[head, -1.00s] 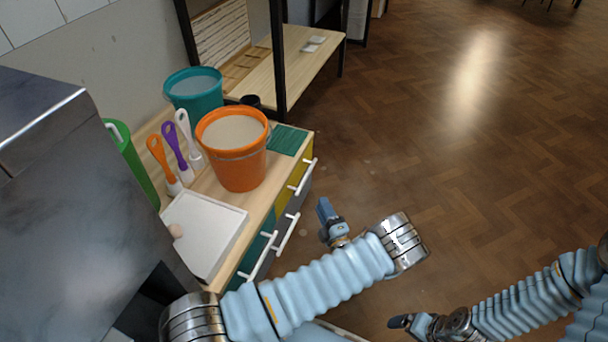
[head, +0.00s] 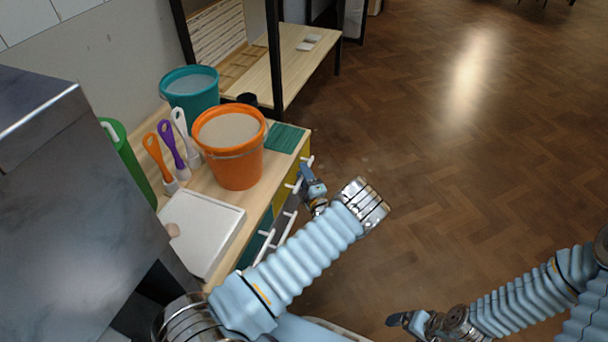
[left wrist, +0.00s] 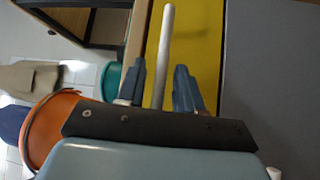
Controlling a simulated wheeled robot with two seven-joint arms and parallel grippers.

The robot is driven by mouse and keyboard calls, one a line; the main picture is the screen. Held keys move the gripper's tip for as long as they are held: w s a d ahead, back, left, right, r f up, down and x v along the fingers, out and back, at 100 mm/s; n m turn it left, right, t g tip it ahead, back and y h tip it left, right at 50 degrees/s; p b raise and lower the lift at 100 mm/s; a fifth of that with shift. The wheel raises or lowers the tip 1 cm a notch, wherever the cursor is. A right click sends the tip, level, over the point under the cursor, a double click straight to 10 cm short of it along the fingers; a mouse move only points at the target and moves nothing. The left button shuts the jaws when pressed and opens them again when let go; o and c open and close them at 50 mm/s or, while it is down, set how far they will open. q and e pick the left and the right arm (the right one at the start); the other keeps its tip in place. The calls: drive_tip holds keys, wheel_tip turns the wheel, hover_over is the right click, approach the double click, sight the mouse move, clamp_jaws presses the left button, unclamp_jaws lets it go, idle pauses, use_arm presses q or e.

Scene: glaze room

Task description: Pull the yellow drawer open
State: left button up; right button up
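The yellow drawer (head: 306,146) is at the far end of the wooden-topped cabinet and looks shut. Its front (left wrist: 205,35) fills the upper middle of the left wrist view, with a white bar handle (left wrist: 166,45). My left gripper (head: 308,180) is at this handle and partly hides it in the head view. In the left wrist view its two blue fingers (left wrist: 160,88) are apart, one on each side of the bar, with gaps showing. My right gripper (head: 399,320) hangs low at the bottom right, away from the cabinet; its finger opening is not clear.
On the cabinet top stand an orange bucket (head: 236,167), a teal bucket (head: 191,101), several brushes (head: 171,150) and a white tray (head: 200,235). Grey and teal drawers with white handles (head: 285,228) are nearer. The wooden floor (head: 460,180) to the right is clear.

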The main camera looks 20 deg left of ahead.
use_arm(q)
clamp_jaws()
drive_tip(key=shift+d, duration=0.1)
use_arm(e)
drive_tip(key=shift+f, duration=0.1)
